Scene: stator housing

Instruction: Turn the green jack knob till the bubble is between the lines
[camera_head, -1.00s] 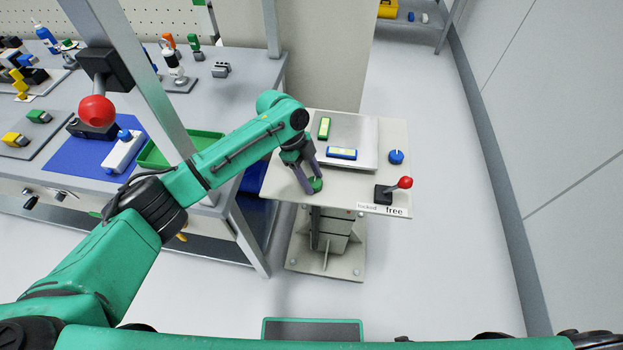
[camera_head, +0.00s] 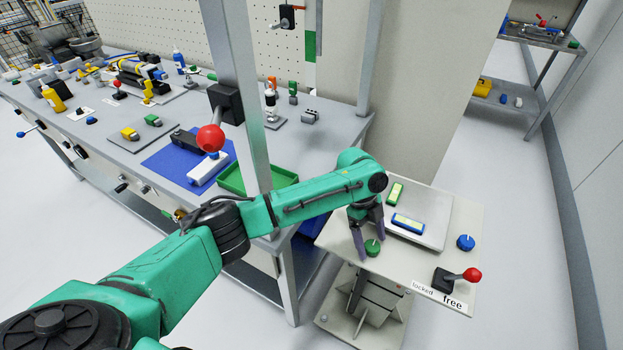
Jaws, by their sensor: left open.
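The green jack knob (camera_head: 373,247) sits on the near-left part of the small pale table (camera_head: 459,210). My left gripper (camera_head: 369,244) points down at the knob with its fingers open; one finger is left of it and one just behind it. Whether the fingers touch the knob cannot be told. A green-framed level (camera_head: 396,193) and a blue-framed level (camera_head: 408,223) lie on the raised grey plate (camera_head: 433,225). Their bubbles are too small to make out. My right gripper is not in view.
A blue knob (camera_head: 465,242) sits on the table's right side. A red-balled lever (camera_head: 471,274) stands at the front corner beside a "locked / free" label (camera_head: 438,296). A workbench with a green tray (camera_head: 230,181) and a post stands left.

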